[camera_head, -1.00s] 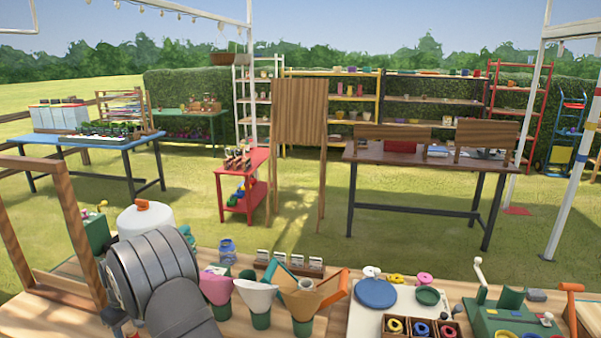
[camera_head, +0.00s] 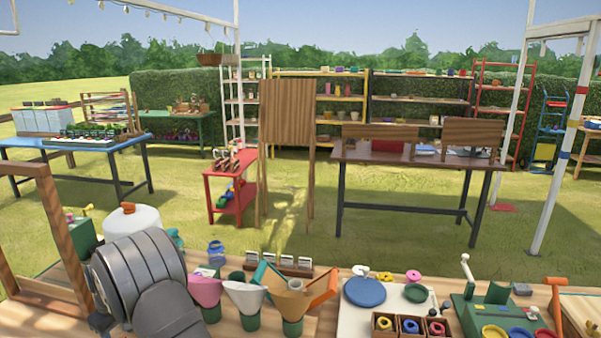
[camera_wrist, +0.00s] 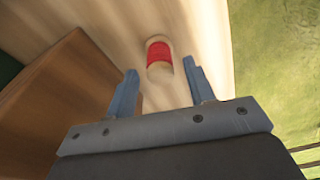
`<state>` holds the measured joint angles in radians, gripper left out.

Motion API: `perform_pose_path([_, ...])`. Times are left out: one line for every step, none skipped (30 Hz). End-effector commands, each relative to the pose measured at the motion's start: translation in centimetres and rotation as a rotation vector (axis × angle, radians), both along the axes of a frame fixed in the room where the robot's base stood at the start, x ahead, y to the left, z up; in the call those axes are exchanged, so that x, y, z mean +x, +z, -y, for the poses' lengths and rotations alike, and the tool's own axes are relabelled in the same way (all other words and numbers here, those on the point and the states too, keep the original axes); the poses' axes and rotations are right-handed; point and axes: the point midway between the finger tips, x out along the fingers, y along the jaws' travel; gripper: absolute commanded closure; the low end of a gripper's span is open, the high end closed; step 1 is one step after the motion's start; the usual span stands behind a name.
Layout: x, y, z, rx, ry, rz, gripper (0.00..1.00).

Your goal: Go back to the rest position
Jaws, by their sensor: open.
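My arm fills the lower left of the head view, and my gripper is not clearly visible there. In the wrist view my gripper (camera_wrist: 160,92) is open, its two blue-grey fingers apart with nothing between them. Beyond the fingertips a small cylinder with a red band (camera_wrist: 159,56) stands or lies on a pale wooden surface (camera_wrist: 110,22); I cannot tell which. The fingers do not appear to touch it.
Coloured cones in green holders (camera_head: 246,298) stand just right of my arm on the wooden bench. A wooden frame (camera_head: 62,225) rises at left beside a white tank (camera_head: 130,221). A blue disc (camera_head: 365,291), spool boxes (camera_head: 410,326) and a green device (camera_head: 500,313) occupy the right.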

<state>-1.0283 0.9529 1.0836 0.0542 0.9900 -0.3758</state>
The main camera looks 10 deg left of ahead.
Motion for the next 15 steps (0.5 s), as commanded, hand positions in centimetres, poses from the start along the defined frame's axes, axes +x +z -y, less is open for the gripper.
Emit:
perform_pose_path([0.0, 1.0, 0.1, 0.001, 0.0, 0.001, 0.51])
perform_pose_path([0.0, 1.6, 0.2, 0.001, 0.0, 0.0, 0.51])
perform_pose_path([0.0, 2.4, 0.3, 0.0, 0.0, 0.0, 0.51])
perform_pose_path([-0.1, 3.0, 0.4, 0.001, 0.0, 0.0, 0.51])
perform_pose_path([-0.1, 3.6, 0.5, 0.0, 0.0, 0.0, 0.51])
perform_pose_path([-0.1, 4.4, 0.6, 0.0, 0.0, 0.0, 0.51])
perform_pose_path([-0.1, 5.0, 0.6, 0.001, 0.0, 0.0, 0.51])
perform_pose_path([-0.1, 5.6, 0.7, 0.001, 0.0, 0.0, 0.51])
perform_pose_path([-0.1, 6.4, 0.8, 0.001, 0.0, 0.0, 0.51])
perform_pose_path([-0.1, 7.0, 0.9, 0.001, 0.0, 0.001, 0.51])
perform_pose_path([-0.2, 7.6, 0.9, 0.001, 0.0, 0.0, 0.51])
perform_pose_path([-0.2, 8.4, 1.0, 0.001, 0.0, 0.0, 0.51])
perform_pose_path([-0.2, 9.0, 1.1, 0.001, 0.0, 0.001, 0.51])
perform_pose_path([-0.2, 9.6, 1.2, 0.001, 0.0, 0.0, 0.51])
perform_pose_path([-0.3, 8.1, 1.2, -0.007, -0.001, -0.005, 0.51])
